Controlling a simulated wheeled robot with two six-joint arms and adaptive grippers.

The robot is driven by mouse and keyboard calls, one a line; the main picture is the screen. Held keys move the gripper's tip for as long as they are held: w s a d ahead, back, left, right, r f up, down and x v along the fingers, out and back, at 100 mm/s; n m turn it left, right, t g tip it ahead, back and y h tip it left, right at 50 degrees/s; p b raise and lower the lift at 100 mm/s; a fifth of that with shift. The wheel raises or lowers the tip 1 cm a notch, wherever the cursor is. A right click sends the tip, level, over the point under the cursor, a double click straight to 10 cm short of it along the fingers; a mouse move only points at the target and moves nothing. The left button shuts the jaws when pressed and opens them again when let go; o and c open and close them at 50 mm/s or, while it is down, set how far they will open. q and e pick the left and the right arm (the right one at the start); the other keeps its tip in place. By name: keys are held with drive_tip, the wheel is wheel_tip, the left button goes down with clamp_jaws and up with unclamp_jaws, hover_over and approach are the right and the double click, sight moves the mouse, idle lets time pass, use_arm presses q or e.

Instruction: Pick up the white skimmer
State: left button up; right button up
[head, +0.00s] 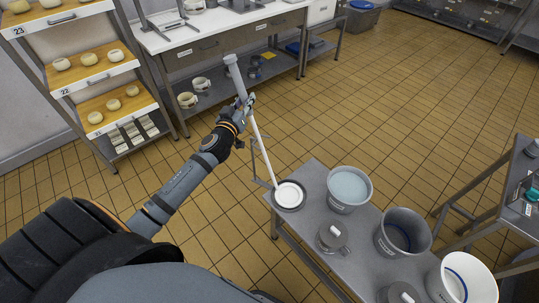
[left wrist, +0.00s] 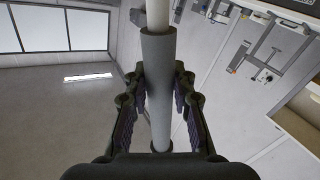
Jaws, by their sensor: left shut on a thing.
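The white skimmer is a long pole (head: 262,142) with a grey grip section near its top and a round white head (head: 289,195) at its lower end. My left gripper (head: 245,104) is shut on the upper handle. In the left wrist view, the grey handle (left wrist: 158,80) runs between the two fingers (left wrist: 157,97). My right gripper is not in view.
A cheese rack (head: 90,75) stands left, a worktable (head: 215,25) behind. The tiled floor (head: 400,100) beyond is clear.

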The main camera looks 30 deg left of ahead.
use_arm(q)
clamp_jaws()
drive_tip(key=shift+r, duration=0.35)
wheel_tip(320, 180, up, 9)
drive_tip(key=shift+r+p, duration=0.2)
drive_tip(key=shift+p, duration=0.1)
wheel_tip(320, 180, up, 7)
drive_tip(key=p, duration=0.6)
drive_tip(key=shift+p, duration=0.4)
drive_tip(key=shift+f, duration=0.1)
